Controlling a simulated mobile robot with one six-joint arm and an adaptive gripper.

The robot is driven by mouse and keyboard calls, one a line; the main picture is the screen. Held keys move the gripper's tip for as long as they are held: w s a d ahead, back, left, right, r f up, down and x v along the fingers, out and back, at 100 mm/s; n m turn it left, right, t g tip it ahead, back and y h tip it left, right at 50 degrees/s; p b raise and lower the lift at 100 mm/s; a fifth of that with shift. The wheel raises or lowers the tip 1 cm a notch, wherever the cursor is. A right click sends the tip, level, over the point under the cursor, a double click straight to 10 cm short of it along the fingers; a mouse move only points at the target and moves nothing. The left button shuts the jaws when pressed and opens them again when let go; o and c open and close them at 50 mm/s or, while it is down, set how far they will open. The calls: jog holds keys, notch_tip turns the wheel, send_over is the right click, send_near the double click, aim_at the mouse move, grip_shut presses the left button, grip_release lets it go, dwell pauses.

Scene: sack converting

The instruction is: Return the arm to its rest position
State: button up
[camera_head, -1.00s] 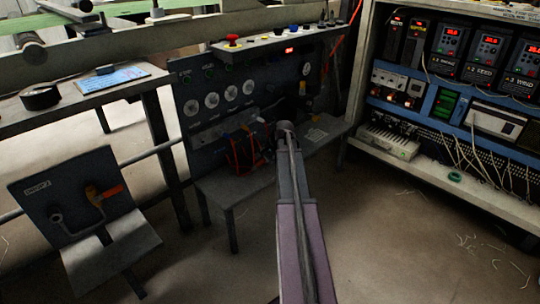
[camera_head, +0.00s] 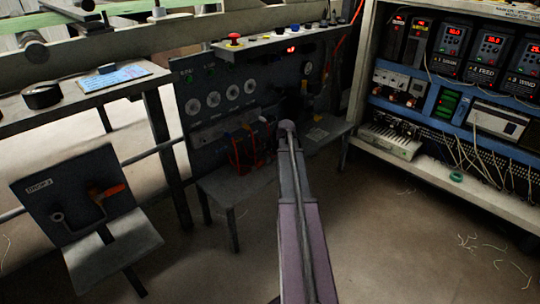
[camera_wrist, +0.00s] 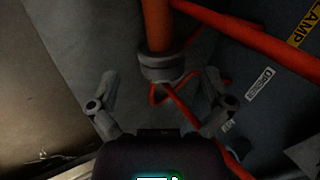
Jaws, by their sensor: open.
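My gripper (camera_wrist: 160,92) is open in the wrist view, with its two fingers spread apart at left and right. A red-orange pipe (camera_wrist: 157,25) with a grey collar (camera_wrist: 162,66) shows beyond and between the fingers. I cannot tell whether either finger touches it. A thin red cord (camera_wrist: 180,90) loops just below the collar. In the head view my arm (camera_head: 300,215) reaches forward to the dark gauge panel (camera_head: 218,125). My gripper is hard to make out there, dark and largely hidden behind the arm's end.
A low grey shelf (camera_head: 228,188) juts out below the gauge panel. A valve stand with an orange handle (camera_head: 112,190) is at left. An electrical cabinet (camera_head: 443,173) stands at right. A bench (camera_head: 70,100) is at upper left. The floor (camera_head: 400,245) at lower right is mostly clear.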

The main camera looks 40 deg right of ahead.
dwell(0.5)
jog(key=s+a+r+n+g+p, duration=0.1)
jog(key=a+r+n+p, duration=0.15)
jog(key=a, duration=0.45)
jog(key=a+r+n+g+p, duration=0.1)
jog(key=a+r+n+p, duration=0.15)
jog(key=a, duration=0.55)
jog(key=s+a+r+n+g+p, duration=0.1)
jog(key=s+a+r+n+p, duration=0.35)
jog(key=a, duration=0.55)
jog(key=s+a+r+n+g+p, duration=0.2)
jog(key=s+a+r+n+p, duration=0.15)
jog(key=s+a+p, duration=0.4)
jog(key=s+a+r+n+g+p, duration=0.1)
jog(key=s+a+r+n+p, duration=0.3)
jog(key=a, duration=0.7)
notch_tip(320, 180, up, 38)
jog(key=m+p, duration=0.1)
jog(key=p, duration=3.5)
jog(key=shift+h+p, duration=0.3)
jog(key=shift+w+a+r, duration=0.1)
